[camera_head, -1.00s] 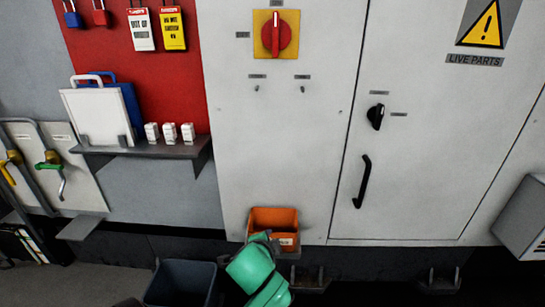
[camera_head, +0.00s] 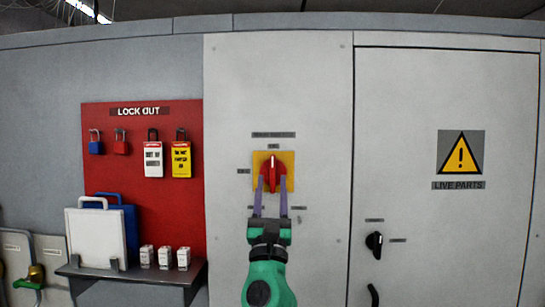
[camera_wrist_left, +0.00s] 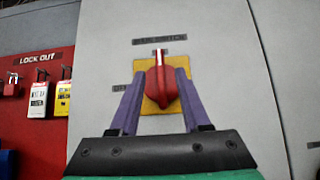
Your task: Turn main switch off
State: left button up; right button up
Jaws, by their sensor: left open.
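The main switch is a red rotary handle (camera_head: 272,168) on a yellow square plate (camera_head: 287,158), mounted on the light grey cabinet panel. Its handle stands upright, with a white mark at its top in the left wrist view (camera_wrist_left: 160,80). My left gripper (camera_head: 272,184) comes up from below with its two purple fingers apart. In the left wrist view its fingertips (camera_wrist_left: 160,83) lie on either side of the red handle. I cannot tell whether they touch it. The fingers hide the lower corners of the plate. My right gripper is not in view.
A red lockout board (camera_head: 140,200) with padlocks and tags hangs left of the switch. Below it a shelf (camera_head: 130,273) holds white blocks and a white board. The cabinet door at right has a black knob (camera_head: 374,241) and a warning sign (camera_head: 460,152).

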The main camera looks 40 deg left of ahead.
aim_at(272, 170)
pick_arm(q)
jog(key=p+x, duration=0.1)
jog(key=x, duration=0.5)
jog(key=shift+w+a+r, duration=0.15)
jog(key=shift+r, duration=0.05)
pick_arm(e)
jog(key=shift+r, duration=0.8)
pick_arm(q)
grip_shut()
